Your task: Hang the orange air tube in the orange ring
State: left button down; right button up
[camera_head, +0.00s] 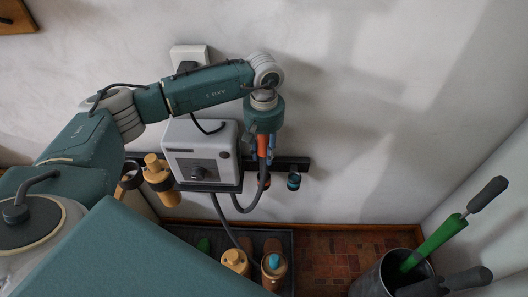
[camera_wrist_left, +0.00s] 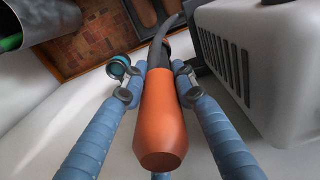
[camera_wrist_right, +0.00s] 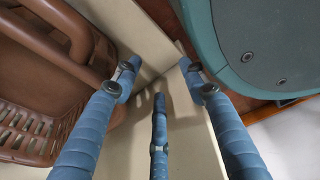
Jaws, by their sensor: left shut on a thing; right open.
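My left gripper (camera_head: 263,148) is shut on the orange air tube (camera_head: 263,143) in front of the wall rail. In the left wrist view the tube (camera_wrist_left: 160,120) fills the space between the blue fingers (camera_wrist_left: 154,84), with its dark hose running away from its narrow end. A small orange patch (camera_head: 264,182), which looks like the orange ring, shows on the rail below the tube, partly behind the hose. An orange edge also shows beside the hose in the left wrist view (camera_wrist_left: 167,46). My right gripper (camera_wrist_right: 161,80) is open and empty; the head view does not show it.
A grey box (camera_head: 203,150) with a knob stands at the rail, left of the tube. A teal ring (camera_head: 293,181) is on the rail's right end. A yellow tool (camera_head: 160,181) hangs at left. A bucket (camera_head: 374,280) holds tools. A brown basket (camera_wrist_right: 45,90) is beside my right gripper.

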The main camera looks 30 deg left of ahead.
aim_at(264, 139)
pick_arm(q)
jog(key=shift+r+p, duration=0.9)
jog(key=shift+r, duration=0.75)
jog(key=shift+r+p, duration=0.55)
jog(key=shift+r, duration=0.45)
jog(key=shift+r+p, duration=0.55)
jog(key=shift+r, duration=0.6)
jog(key=shift+r+p, duration=0.3)
jog(key=shift+r, duration=0.1)
pick_arm(e)
jog(key=s+a+r+g, duration=0.1)
jog(key=s+r, duration=0.2)
jog(key=s, duration=0.6)
jog(key=shift+a+r+g, duration=0.25)
jog(key=shift+a+g, duration=0.05)
